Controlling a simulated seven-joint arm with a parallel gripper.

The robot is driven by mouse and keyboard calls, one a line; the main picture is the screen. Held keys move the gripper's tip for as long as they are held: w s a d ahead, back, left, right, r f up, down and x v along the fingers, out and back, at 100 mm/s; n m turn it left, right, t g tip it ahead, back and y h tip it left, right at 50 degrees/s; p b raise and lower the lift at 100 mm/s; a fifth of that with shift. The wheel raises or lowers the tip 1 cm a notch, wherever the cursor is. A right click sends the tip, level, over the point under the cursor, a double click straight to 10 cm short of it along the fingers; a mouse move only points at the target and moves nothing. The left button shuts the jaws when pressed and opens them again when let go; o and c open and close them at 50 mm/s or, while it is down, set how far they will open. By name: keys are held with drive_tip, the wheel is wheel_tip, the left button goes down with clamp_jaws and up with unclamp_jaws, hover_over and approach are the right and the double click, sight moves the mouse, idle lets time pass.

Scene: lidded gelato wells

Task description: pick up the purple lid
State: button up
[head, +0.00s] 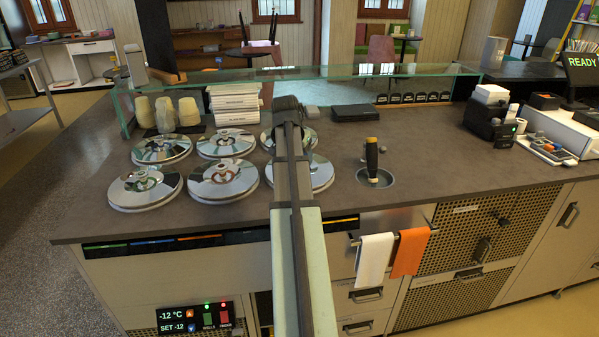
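Several round, shiny silver lids sit in two rows on the counter. The back row has a left lid (162,150), a middle lid (226,146) and a right lid partly behind my arm. The front row has a left lid (144,190), a middle lid (222,183) and a right lid (322,174), also partly covered by my arm. No lid looks clearly purple; small ring-like marks or knobs show at their centres. My arm reaches forward over the right-hand lids and ends in a dark part (288,105). I cannot make out its fingers or anything held.
A glass guard (400,70) runs along the counter's back. Cup stacks (188,111) and white boxes (234,104) stand behind the lids. A dark-handled tool (372,157) stands in a round well to the right. Bare counter (440,150) lies beyond it.

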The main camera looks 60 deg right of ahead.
clamp_jaws()
idle(0.4)
drive_tip(key=shift+r, duration=0.15)
